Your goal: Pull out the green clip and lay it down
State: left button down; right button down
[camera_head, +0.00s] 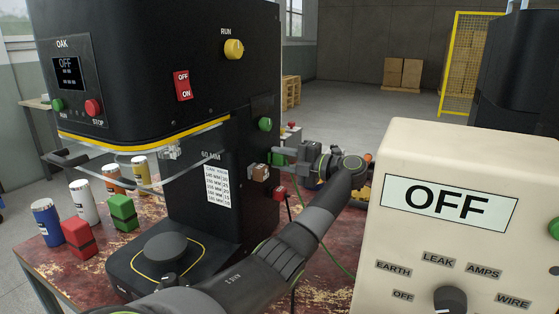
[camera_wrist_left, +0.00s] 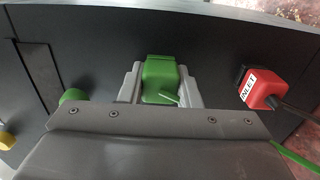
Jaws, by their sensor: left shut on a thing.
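The green clip (camera_wrist_left: 160,72) sits between the two grey fingers of my left gripper (camera_wrist_left: 161,88) in the left wrist view, against the dark side of the machine. The fingers are shut on it from both sides. A pale green strip shows at its near end. In the head view my left gripper (camera_head: 282,155) reaches the side of the black seamer (camera_head: 215,110) from the right, and a small bit of green (camera_head: 276,159) shows at its fingertips. Whether the clip is still seated cannot be told. My right gripper is not in view.
A red INLET plug (camera_wrist_left: 265,88) with a dark cable is right of the clip; a green button (camera_wrist_left: 75,97) is left. Cans, a red block (camera_head: 78,238) and a green block (camera_head: 122,212) stand on the worn table. A cream tester (camera_head: 455,235) reading OFF fills the right.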

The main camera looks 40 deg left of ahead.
aim_at(286, 159)
pick_arm(q)
jog(key=shift+d, duration=0.15)
jog(key=shift+v, duration=2.6)
jog(key=shift+w+d, duration=0.1)
jog(key=shift+d, duration=0.2)
jog(key=shift+x, duration=1.75)
jog(key=shift+a, duration=0.25)
